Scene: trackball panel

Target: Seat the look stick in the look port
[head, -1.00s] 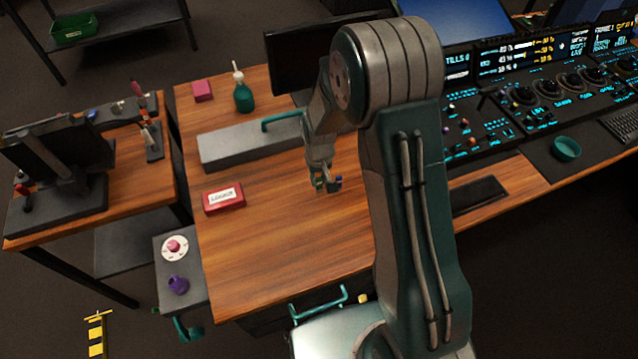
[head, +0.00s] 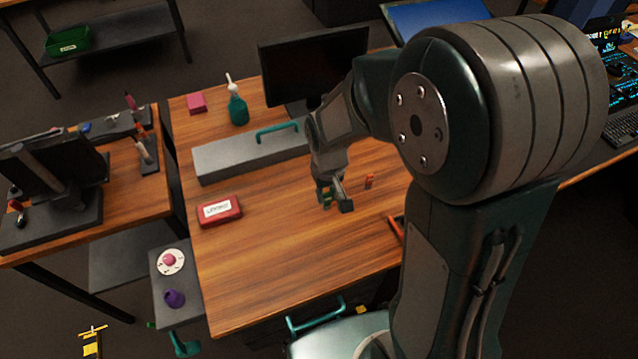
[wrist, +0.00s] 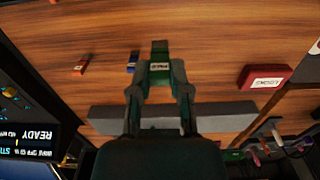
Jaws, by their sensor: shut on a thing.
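My gripper (wrist: 160,85) is shut on a small green stick (wrist: 160,49) with a white label, which seems to read "PALE". The stick points out from the fingertips over the wooden table. A small blue stick (wrist: 131,62) and a red-orange stick (wrist: 81,65) lie to its left in the wrist view. In the head view my gripper (head: 335,199) is low over the table, right of a red case (head: 219,210). The case also shows in the wrist view (wrist: 264,76), labelled "LOOKS". I cannot identify the look port or confirm which stick is the look stick.
A long grey block (head: 235,158) with a green handle lies behind the gripper. A green bottle (head: 237,108), a pink block (head: 196,102) and a dark monitor (head: 310,65) stand farther back. The front left of the table (head: 260,270) is clear. My arm hides much of the right side.

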